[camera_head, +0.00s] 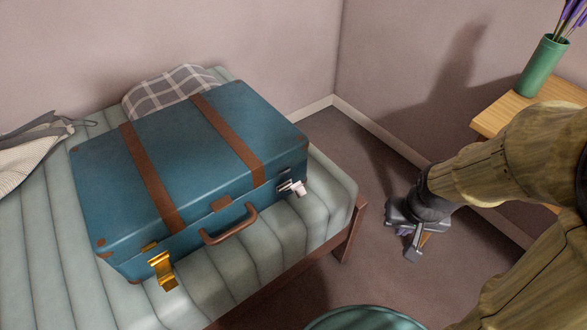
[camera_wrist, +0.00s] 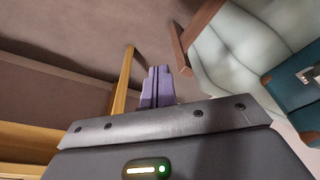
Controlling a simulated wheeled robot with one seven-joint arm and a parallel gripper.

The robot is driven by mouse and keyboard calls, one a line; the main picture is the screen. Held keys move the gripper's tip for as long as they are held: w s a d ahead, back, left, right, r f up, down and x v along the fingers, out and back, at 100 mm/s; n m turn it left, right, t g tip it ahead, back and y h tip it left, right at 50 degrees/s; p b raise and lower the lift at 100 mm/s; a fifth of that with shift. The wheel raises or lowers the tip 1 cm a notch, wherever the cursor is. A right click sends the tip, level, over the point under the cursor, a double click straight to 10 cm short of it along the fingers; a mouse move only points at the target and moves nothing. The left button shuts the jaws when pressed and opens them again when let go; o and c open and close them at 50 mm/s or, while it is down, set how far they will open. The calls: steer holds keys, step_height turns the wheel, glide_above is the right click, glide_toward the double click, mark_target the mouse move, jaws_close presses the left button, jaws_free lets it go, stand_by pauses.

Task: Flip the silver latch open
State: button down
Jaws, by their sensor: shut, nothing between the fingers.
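A blue suitcase (camera_head: 185,165) with brown straps lies shut on a pale green padded bench. The silver latch (camera_head: 291,187) is on the right part of its front side, right of the brown handle (camera_head: 230,226). Part of the latch also shows at the right edge of the wrist view (camera_wrist: 307,75), cut off by the frame. A gold latch (camera_head: 162,270) is at the left of the same side. My gripper (camera_head: 414,250) is over the floor, right of the bench and apart from the suitcase. Its fingers (camera_wrist: 157,86) are shut and empty.
The green bench (camera_head: 335,192) has a wooden leg (camera_head: 350,235) at its right end. A wooden table (camera_head: 500,108) with a green vase (camera_head: 543,66) stands at the right. Checked cloth (camera_head: 170,88) lies behind the suitcase. A round green thing (camera_head: 365,318) is at the bottom. Floor between bench and gripper is clear.

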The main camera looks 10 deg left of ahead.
steer(key=w+a+r+n+g+p, duration=0.2)
steer(key=w+a+r+n+p, duration=0.45)
steer(key=a+r+p, duration=0.7)
steer(key=w+a+r+n+g+p, duration=0.1)
steer(key=w+a+r+n+p, duration=0.1)
steer(key=a+p, duration=1.2)
steer(key=shift+w+a+r+n+h, duration=0.15)
steer(key=shift+a+r+n+h, duration=0.05)
steer(key=shift+r+n+h, duration=0.25)
steer(key=shift+f, duration=0.1)
glide_above(295, 185)
steer(key=w+a, duration=0.2)
steer(key=a, duration=0.1)
steer(key=f, duration=1)
steer(key=shift+d, duration=0.2)
steer(key=shift+s+d+f, duration=0.95)
steer(key=shift+d+f, duration=0.2)
